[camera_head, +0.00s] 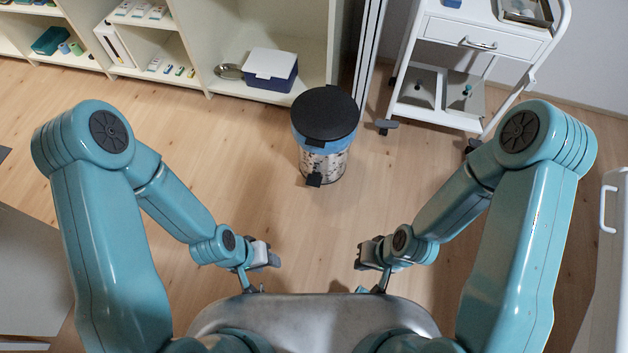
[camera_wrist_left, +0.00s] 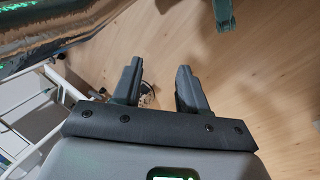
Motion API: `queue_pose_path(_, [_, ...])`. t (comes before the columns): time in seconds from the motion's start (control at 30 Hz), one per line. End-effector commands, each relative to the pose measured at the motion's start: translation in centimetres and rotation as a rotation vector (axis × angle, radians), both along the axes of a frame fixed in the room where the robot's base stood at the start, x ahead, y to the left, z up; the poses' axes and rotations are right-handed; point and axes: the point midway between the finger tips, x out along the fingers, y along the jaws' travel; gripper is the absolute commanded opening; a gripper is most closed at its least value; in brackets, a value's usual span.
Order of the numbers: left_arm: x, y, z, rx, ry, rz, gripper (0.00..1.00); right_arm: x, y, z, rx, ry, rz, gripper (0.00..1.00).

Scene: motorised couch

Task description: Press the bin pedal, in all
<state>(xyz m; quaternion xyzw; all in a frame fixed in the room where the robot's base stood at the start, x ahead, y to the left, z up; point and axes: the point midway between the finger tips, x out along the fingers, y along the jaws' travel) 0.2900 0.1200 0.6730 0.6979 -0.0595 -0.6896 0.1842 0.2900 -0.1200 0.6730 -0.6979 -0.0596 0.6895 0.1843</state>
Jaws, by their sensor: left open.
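The bin (camera_head: 322,162) stands upright on the floor ahead of me, with a shut black lid (camera_head: 324,112), a blue liner edge and a speckled metal body. Its black pedal (camera_head: 314,180) sticks out at the bottom front, facing me. My left gripper (camera_head: 268,266) is at the near left of the bin, apart from it. In the left wrist view its two fingers (camera_wrist_left: 160,85) are spread with nothing between them. My right gripper (camera_head: 366,264) is at the near right of the bin, also apart from it. Its fingers are too small to read.
White shelves (camera_head: 205,95) with small items and a blue box with a white lid (camera_head: 270,68) stand behind left. A white trolley (camera_head: 480,50) on casters stands behind right. White furniture (camera_head: 608,260) stands at the right edge. The wooden floor before the bin is clear.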

Motion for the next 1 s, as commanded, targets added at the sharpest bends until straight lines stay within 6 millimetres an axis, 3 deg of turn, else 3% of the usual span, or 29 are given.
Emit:
queue_pose_path(0.53, [0.00, 0.00, 0.00, 0.000, 0.000, 0.000, 0.43, 0.00, 0.00, 0.00, 0.000, 0.000, 0.000, 0.00])
queue_pose_path(0.67, [0.00, 0.00, 0.00, 0.000, 0.000, 0.000, 0.00, 0.00, 0.00, 0.00, 0.000, 0.000, 0.000, 0.00])
queue_pose_path(1.0, [0.00, 0.00, 0.00, 0.000, 0.000, 0.000, 0.00, 0.00, 0.00, 0.00, 0.000, 0.000, 0.000, 0.00])
